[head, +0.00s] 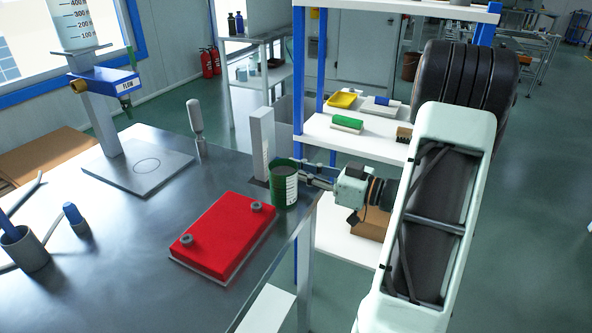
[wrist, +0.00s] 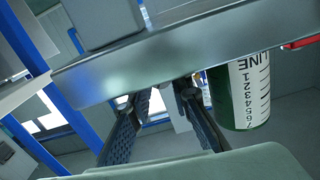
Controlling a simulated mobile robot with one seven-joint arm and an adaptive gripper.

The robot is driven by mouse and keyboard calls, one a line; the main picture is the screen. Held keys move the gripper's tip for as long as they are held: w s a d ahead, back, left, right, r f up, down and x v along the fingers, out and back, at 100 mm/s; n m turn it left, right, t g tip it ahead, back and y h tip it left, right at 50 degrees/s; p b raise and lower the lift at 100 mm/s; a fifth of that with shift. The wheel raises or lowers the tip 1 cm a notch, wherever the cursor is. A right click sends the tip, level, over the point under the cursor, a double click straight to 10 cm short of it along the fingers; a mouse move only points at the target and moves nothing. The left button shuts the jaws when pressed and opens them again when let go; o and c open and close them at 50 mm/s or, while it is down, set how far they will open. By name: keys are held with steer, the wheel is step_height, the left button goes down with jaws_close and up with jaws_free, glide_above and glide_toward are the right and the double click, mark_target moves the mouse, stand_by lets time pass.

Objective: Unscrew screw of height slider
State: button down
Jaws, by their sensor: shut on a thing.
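My gripper (head: 312,176) is at the right edge of the metal table, just right of the green cylinder with a white scale label (head: 285,186). In the wrist view, its two dark ridged fingers (wrist: 166,90) reach toward the underside of a grey metal slab, and the green cylinder (wrist: 240,95) is to their right. The gripper is shut on a small dark part at its tips; the fingers largely hide it, so I cannot tell whether it is the screw. A pale upright post (head: 262,140) stands behind the cylinder. A stand with a blue block (head: 104,78) and a brass-coloured knob is at far left.
A red plate (head: 222,234) with two grey rings lies on the table near the cylinder. A grey-handled tool (head: 195,116) stands behind. A cup with a blue-handled item (head: 24,250) is at left. White shelves (head: 352,130) stand close behind my arm.

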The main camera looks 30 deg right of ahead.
steer(key=n+b, duration=0.2)
steer(key=n, duration=0.3)
steer(key=shift+f+b, duration=0.2)
steer(key=shift+b, duration=0.1)
steer(key=shift+n+b, duration=1)
steer(key=shift+n, duration=0.5)
steer(key=shift+r, duration=0.1)
steer(key=c, duration=1.8)
jaws_free()
steer(key=shift+s, duration=0.1)
steer(key=shift+o, duration=0.2)
steer(key=shift+r, duration=0.1)
